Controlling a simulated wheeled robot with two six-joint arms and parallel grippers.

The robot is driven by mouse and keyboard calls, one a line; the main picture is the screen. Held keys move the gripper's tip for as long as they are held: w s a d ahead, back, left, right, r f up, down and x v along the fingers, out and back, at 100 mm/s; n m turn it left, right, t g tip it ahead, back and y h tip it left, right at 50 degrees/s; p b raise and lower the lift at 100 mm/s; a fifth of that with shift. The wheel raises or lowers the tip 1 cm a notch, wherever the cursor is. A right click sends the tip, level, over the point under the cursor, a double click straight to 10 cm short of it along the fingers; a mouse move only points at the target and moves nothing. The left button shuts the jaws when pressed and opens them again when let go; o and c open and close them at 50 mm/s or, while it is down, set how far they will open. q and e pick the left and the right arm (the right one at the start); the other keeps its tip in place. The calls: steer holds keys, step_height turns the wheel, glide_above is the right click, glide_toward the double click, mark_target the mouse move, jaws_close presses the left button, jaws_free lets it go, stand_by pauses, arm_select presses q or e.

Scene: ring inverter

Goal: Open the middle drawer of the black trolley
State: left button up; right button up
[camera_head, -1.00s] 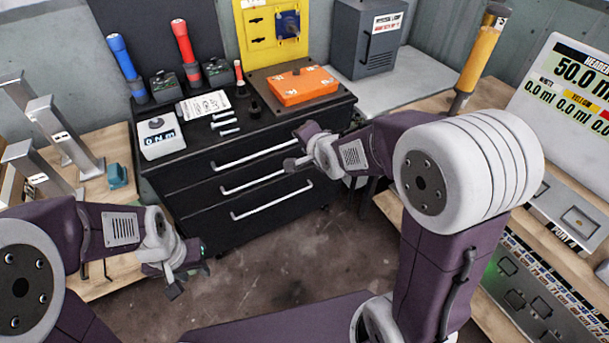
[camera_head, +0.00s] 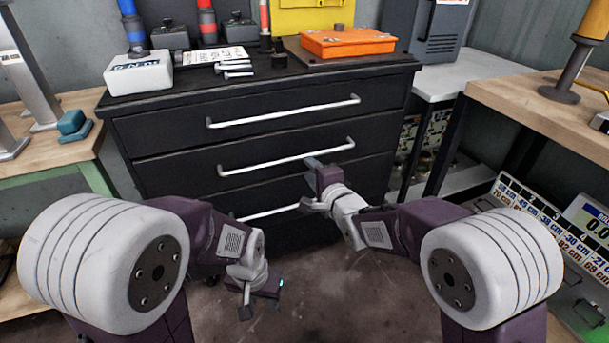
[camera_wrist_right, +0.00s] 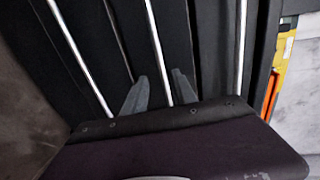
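The black trolley (camera_head: 160,128) stands ahead in the head view, with three drawers and long silver handles. All its drawers look shut. The middle drawer's handle (camera_head: 285,158) is at mid-height of the trolley front. My right gripper (camera_head: 310,184) is at the trolley front, near the right part of that handle. In the right wrist view my right gripper (camera_wrist_right: 158,92) is open, and the middle handle (camera_wrist_right: 157,50) runs between its two fingers; contact cannot be told. My left gripper (camera_head: 262,300) hangs open and empty, low in front of the trolley.
The trolley top carries an orange box (camera_head: 348,42), a white display box (camera_head: 138,73) and several bolts. Wooden benches stand left (camera_head: 50,145) and right (camera_head: 535,110). The bottom handle (camera_head: 265,214) is partly hidden by my right arm. Open floor lies in front.

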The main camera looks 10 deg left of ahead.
mark_target(301, 158)
steer(key=b+x, duration=0.4)
steer(key=x, duration=0.5)
steer(key=shift+r, duration=0.1)
jaws_close()
stand_by(1.3)
